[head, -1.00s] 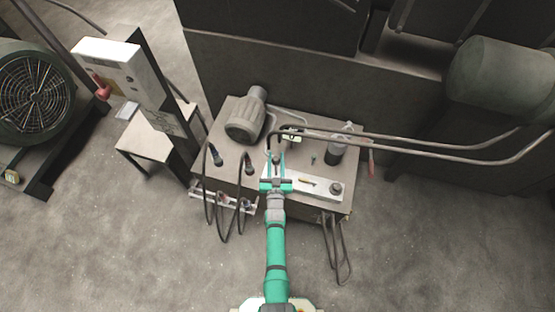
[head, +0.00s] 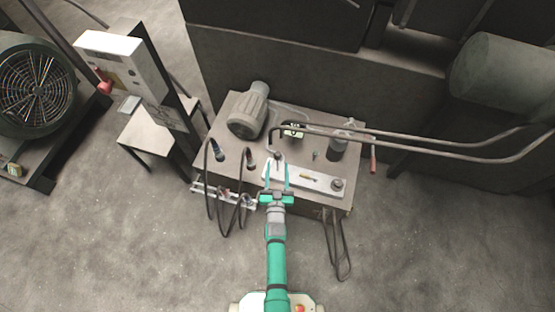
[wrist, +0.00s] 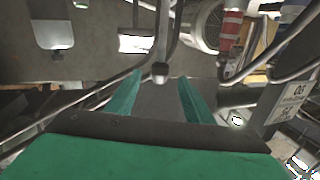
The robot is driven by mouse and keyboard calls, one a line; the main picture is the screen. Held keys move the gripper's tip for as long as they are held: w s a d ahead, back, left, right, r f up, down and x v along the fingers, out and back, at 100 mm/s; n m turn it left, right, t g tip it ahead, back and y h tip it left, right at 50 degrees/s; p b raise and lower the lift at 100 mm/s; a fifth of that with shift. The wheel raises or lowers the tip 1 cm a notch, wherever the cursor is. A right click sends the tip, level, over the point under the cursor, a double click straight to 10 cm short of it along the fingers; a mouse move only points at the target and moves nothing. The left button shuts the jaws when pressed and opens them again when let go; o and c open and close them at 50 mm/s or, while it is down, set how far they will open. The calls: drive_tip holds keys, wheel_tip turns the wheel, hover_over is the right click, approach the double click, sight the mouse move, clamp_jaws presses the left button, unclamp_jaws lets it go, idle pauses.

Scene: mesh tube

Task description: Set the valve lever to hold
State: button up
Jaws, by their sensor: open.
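The valve lever, as I take it, is a dark stem with a small rounded knob (head: 277,156) at the left end of the pale plate (head: 322,184) on top of the box-shaped unit. In the wrist view a grey knob (wrist: 160,72) on a stem appears between and just beyond the fingertips. My gripper (head: 277,165) has two slim green fingers, spread apart and empty. Its tips are at the near side of the knob in the head view, and I see no grip on it. The wrist view also shows the open fingers (wrist: 160,80). Hold markings are not readable.
A ribbed motor (head: 246,112) stands at the back left of the unit. Bent pipes (head: 400,138) run off to the right. Black cables (head: 210,190) hang at the left. The front floor is clear.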

drive_tip(key=shift+s, duration=2)
drive_tip(key=shift+s, duration=0.1)
drive_tip(key=s+r+g, duration=0.1)
drive_tip(key=s+r, duration=0.7)
drive_tip(key=s, duration=0.5)
drive_tip(key=s+r+g, duration=0.1)
drive_tip(key=s+r, duration=0.7)
drive_tip(key=s, duration=0.5)
drive_tip(key=s+r+n, duration=0.1)
drive_tip(key=s+r, duration=0.4)
drive_tip(key=r, duration=0.6)
drive_tip(key=shift+s+d+r+g, duration=0.15)
drive_tip(key=shift+s+d+g, duration=0.15)
drive_tip(key=shift+s+d, duration=0.1)
drive_tip(key=shift+s+d, duration=0.1)
